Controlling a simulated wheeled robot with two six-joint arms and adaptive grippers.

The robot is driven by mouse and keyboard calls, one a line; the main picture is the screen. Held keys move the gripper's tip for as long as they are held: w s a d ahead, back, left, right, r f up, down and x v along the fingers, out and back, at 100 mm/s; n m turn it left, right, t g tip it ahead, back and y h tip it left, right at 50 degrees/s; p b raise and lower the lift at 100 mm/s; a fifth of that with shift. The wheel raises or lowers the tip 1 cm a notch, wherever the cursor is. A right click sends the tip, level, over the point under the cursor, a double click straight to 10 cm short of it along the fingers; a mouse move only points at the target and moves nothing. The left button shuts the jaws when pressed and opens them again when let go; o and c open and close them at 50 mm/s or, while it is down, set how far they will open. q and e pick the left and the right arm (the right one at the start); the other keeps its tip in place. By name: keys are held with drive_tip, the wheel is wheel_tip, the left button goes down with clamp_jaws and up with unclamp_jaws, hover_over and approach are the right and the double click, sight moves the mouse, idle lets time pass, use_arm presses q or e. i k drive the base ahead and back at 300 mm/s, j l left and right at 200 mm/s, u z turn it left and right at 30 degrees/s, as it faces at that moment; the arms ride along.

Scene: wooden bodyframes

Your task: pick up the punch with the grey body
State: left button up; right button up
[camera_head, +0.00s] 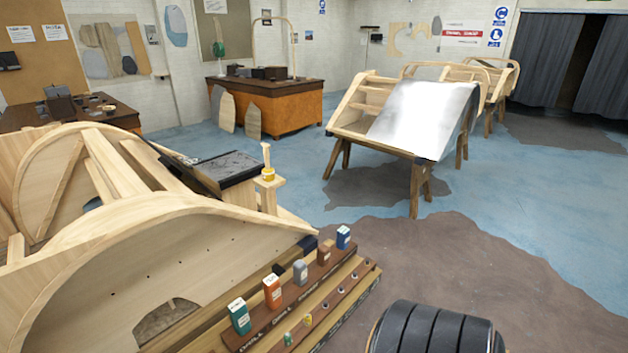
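A grey block-shaped body with a pale top (300,272), which looks like the grey punch, stands upright in a row on a brown wooden rack. An orange one (272,292) and a green one (239,316) stand on its near side. A reddish-brown one (323,252) and a blue one (343,237) stand on its far side. The grey one stands apart from its neighbours and nothing covers its front. Neither of my grippers can be made out in the head view.
A large wooden bodyframe (150,270) rises just left of the rack. Small knobs and tags line the rack's lower step. A black ribbed rounded object (435,330) fills the bottom right. Open floor (450,250) lies right of the rack.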

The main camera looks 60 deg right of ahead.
sight(300, 267)
drive_tip(key=z, duration=1.65)
